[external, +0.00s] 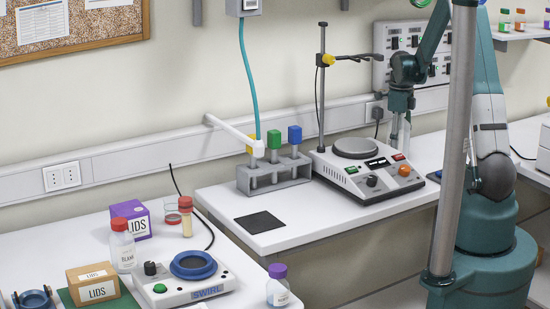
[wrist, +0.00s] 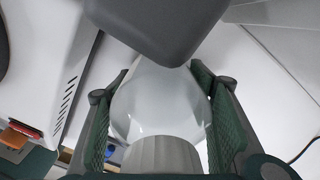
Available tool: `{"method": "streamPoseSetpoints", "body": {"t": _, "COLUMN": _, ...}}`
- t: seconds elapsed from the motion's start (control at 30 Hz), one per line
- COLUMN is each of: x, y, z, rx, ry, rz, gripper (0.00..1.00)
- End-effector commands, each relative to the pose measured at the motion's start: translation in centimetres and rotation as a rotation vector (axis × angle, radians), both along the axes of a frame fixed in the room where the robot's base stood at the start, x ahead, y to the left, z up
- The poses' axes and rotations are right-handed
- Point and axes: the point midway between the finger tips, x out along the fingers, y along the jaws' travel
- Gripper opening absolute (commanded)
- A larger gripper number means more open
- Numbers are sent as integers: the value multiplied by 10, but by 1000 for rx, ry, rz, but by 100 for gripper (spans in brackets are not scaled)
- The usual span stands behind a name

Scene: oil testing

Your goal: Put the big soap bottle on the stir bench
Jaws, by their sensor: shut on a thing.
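My gripper (external: 401,104) is at the right end of the stir bench (external: 325,212), behind the stirring hotplate (external: 365,172). In the wrist view, my gripper (wrist: 162,112) has its green pads on both sides of a pale, translucent bottle with a grey ribbed cap (wrist: 162,154), and is shut on it. I take this to be the big soap bottle (wrist: 160,100). In the external view, only a little of something pale shows below my gripper, largely hidden by the hotplate and arm. I cannot tell whether the bottle's base touches the bench.
A clamp stand (external: 322,85) rises behind the hotplate. A grey rack (external: 273,173) with capped tubes stands to its left. A black mat (external: 259,222) lies on the bare front left of the stir bench. The left table holds a swirl plate (external: 193,268) and several bottles and boxes.

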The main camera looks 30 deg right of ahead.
Motion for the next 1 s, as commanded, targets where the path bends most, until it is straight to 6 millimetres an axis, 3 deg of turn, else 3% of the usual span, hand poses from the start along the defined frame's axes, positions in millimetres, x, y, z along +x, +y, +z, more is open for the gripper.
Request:
{"method": "streamPoseSetpoints", "body": {"t": 0.03, "x": 0, "y": 0, "z": -2, "rx": 0, "ry": 0, "rz": 0, "gripper": 52}}
{"method": "streamPoseSetpoints", "body": {"t": 0.13, "x": 0, "y": 0, "z": -1, "rx": 0, "ry": 0, "rz": 0, "gripper": 66}}
{"method": "streamPoseSetpoints", "body": {"t": 0.63, "x": 0, "y": 0, "z": 4, "rx": 0, "ry": 0, "rz": 0, "gripper": 66}}
{"method": "streamPoseSetpoints", "body": {"t": 1.0, "x": 0, "y": 0, "z": 38, "rx": 0, "ry": 0, "rz": 0, "gripper": 66}}
